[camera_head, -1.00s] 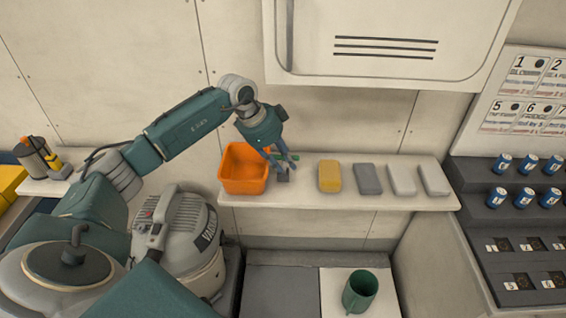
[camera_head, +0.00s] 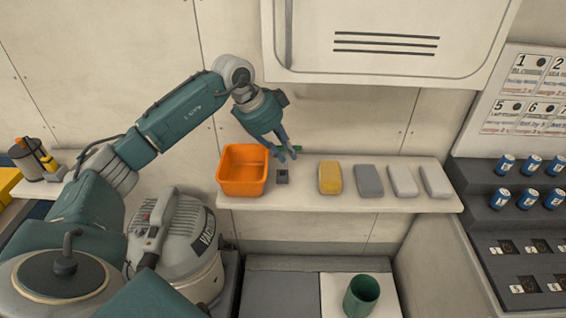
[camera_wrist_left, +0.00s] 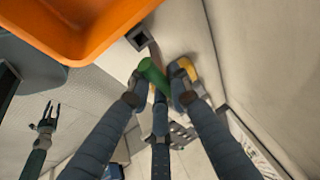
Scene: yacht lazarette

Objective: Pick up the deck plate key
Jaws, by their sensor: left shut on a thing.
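My left gripper (camera_head: 286,153) is above the shelf, between the orange bin and the yellow sponge. Its fingers are shut on the deck plate key (camera_head: 298,148), of which green handle ends show on either side of the fingers. In the left wrist view, the key's green handle (camera_wrist_left: 153,74) lies across the fingertips; the rest of it is mostly hidden. A small dark holder block (camera_head: 282,177) stands on the shelf just below the gripper, apart from the key. My right gripper (camera_wrist_left: 50,116) shows small at the left of the left wrist view, fingers apart and empty.
The orange bin (camera_head: 243,187) stands left of the holder on the white shelf (camera_head: 350,203). A yellow sponge (camera_head: 330,177) and several grey blocks lie to the right. A cabinet (camera_head: 390,62) hangs above. A vacuum (camera_head: 177,240) and green mug (camera_head: 361,295) are lower.

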